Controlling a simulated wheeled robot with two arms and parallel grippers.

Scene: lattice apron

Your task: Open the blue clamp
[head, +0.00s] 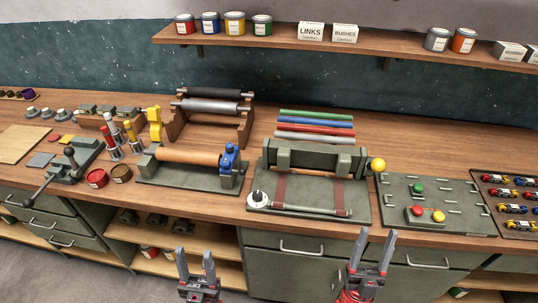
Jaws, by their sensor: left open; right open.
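The blue clamp (229,157) sits at the right end of a wooden roller (188,155) on a dark green base plate (150,174), left of the middle of the bench. It is too small to tell whether its jaw is closed. My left gripper (196,262) is open and empty, in front of the bench and below its top, nearly under the clamp. My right gripper (373,245) is open and empty, in front of the bench edge, further to the right. Neither gripper touches anything.
A green press (315,160) with a yellow knob (377,165) stands right of the clamp. A roller rack (208,118) stands behind it, and red and brown tins (97,178) to its left. The bench's front edge (215,217) lies between my grippers and the clamp.

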